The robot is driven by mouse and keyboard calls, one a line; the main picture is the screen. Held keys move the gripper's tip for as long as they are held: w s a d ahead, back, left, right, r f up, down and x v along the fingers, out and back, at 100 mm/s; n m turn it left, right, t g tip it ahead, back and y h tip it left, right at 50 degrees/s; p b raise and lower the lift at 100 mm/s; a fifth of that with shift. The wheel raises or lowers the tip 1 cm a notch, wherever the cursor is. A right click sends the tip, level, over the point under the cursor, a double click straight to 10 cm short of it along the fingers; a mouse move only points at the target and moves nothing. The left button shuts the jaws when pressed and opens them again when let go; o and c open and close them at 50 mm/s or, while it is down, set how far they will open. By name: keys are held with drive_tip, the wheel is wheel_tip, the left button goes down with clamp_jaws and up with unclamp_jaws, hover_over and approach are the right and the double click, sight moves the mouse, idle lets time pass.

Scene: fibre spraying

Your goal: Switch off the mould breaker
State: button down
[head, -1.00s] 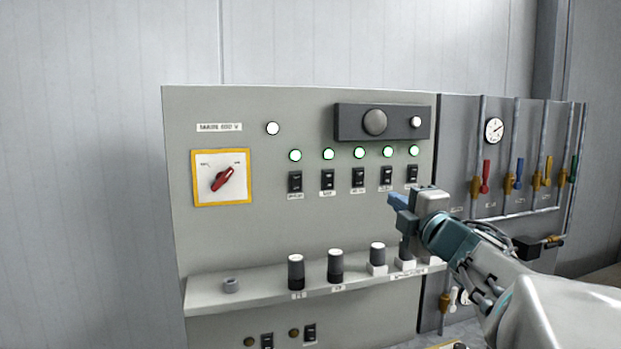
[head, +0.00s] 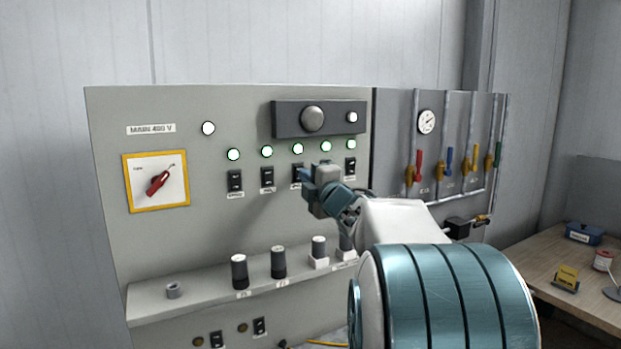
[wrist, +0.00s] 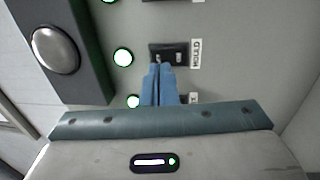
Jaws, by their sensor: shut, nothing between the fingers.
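The breaker labelled MOULD (wrist: 168,54) is a small black switch with a printed label, just beyond my fingertips in the wrist view. The round lamp (wrist: 122,57) beside it glows white with a green rim. In the head view it appears to be the third breaker of the row (head: 297,172), partly covered by my gripper. My gripper (wrist: 160,68) has its blue fingers shut together and empty, tips overlapping the switch's near edge; I cannot tell whether they touch it. My gripper (head: 306,182) is close to the panel in the head view.
Other breakers (head: 235,181) with lit lamps (head: 233,154) stand beside it. A dark box (head: 284,120) with a large round button juts out above. Valves (head: 419,165) and a table (head: 560,255) are to the right.

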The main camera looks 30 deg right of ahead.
drive_tip(key=shift+w+r, duration=0.1)
drive_tip(key=shift+w, duration=0.75)
drive_tip(key=shift+w+a+r, duration=0.1)
drive_tip(key=shift+r, duration=0.05)
drive_tip(key=shift+s+a, duration=0.1)
drive_tip(key=shift+s, duration=0.35)
drive_tip(key=s+r+b, duration=0.2)
drive_tip(key=s, duration=1.1)
drive_tip(key=shift+d+b, duration=0.3)
